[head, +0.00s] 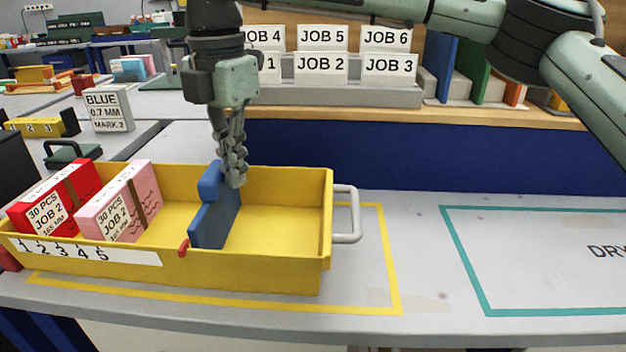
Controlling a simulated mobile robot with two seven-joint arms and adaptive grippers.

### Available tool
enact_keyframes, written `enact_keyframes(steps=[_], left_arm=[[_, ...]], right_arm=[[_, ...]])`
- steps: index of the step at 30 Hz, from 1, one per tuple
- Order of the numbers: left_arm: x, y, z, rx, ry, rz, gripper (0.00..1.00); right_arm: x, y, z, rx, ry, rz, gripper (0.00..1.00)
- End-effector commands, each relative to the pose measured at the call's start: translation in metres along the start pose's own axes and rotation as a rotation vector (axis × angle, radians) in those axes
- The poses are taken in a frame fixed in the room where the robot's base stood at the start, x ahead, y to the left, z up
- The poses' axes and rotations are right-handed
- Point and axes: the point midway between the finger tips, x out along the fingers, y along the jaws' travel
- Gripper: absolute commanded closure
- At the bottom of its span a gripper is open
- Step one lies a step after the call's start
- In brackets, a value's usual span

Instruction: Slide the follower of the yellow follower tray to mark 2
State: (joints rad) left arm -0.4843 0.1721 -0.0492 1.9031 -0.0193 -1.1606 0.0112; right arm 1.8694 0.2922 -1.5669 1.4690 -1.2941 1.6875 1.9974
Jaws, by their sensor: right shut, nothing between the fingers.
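The yellow follower tray (290,270) stands on the bench inside a yellow outline. Its blue follower (215,218) stands upright across the tray, right of the middle. A red pointer (184,247) at the follower's front edge is right of the white scale strip (130,255), past mark 5. Mark 2 (37,245) is near the strip's left end. My right gripper (236,184) is shut and empty, pointing down inside the tray, close against the follower's right side near its top. I cannot tell whether they touch. My left gripper is out of view.
In the tray, a pink pack (118,205) and a red pack (55,200) lean left of the follower, with a gap between pink pack and follower. The tray has a grey handle (350,214) at right. A job card rack (330,95) stands behind.

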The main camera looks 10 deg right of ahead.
Motion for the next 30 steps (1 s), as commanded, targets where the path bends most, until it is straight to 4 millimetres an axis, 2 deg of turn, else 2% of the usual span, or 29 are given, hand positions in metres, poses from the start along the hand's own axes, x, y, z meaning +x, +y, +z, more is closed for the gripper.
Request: enact_keyframes(steps=[8, 30], left_arm=[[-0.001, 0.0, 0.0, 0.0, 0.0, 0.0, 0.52], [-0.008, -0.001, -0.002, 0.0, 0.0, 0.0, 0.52]], right_arm=[[0.0, 0.003, -0.002, -0.002, 0.002, 0.002, 1.0], [-0.001, 0.029, -0.017, -0.002, 0.002, 0.003, 1.0]])
